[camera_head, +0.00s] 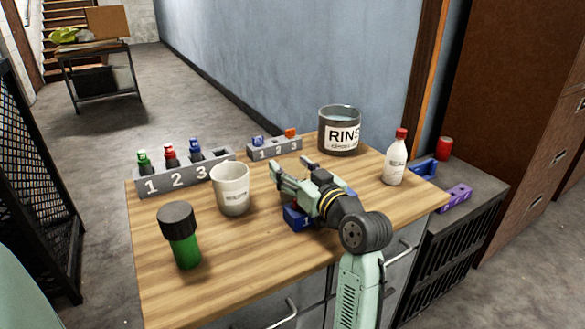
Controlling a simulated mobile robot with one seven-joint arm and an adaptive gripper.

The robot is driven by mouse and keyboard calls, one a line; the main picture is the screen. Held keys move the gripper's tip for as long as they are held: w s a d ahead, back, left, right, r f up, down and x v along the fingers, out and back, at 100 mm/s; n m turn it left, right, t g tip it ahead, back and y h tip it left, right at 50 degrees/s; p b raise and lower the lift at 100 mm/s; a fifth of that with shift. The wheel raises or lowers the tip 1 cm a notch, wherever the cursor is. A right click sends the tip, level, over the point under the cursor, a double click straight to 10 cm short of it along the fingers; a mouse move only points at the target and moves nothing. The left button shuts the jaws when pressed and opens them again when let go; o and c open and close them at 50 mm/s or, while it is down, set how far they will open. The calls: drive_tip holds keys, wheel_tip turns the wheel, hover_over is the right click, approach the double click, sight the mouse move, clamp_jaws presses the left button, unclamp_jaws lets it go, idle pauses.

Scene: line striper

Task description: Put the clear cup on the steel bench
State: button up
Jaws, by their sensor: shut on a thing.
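My gripper (290,166) is low over the middle of the wooden-topped bench (245,255). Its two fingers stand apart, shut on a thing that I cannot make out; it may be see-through. No clear cup shows plainly. A pale, labelled cup (231,187) stands upright just left of the fingers, apart from them. A glass jar (339,132) marked "RINS" stands behind and right of the gripper. I cannot tell for sure which surface is the steel bench; a grey table (97,80) stands far back left.
A numbered rack (190,177) holds several small bottles, with a smaller rack (275,148) beside it. A green, black-capped container (181,235), a blue block (297,216) and a white bottle (396,162) stand around the arm. A dark cabinet (455,230) is at right.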

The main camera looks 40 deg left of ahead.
drive_tip(key=shift+f, duration=0.15)
drive_tip(key=o, duration=1.4)
drive_tip(key=shift+o, duration=0.2)
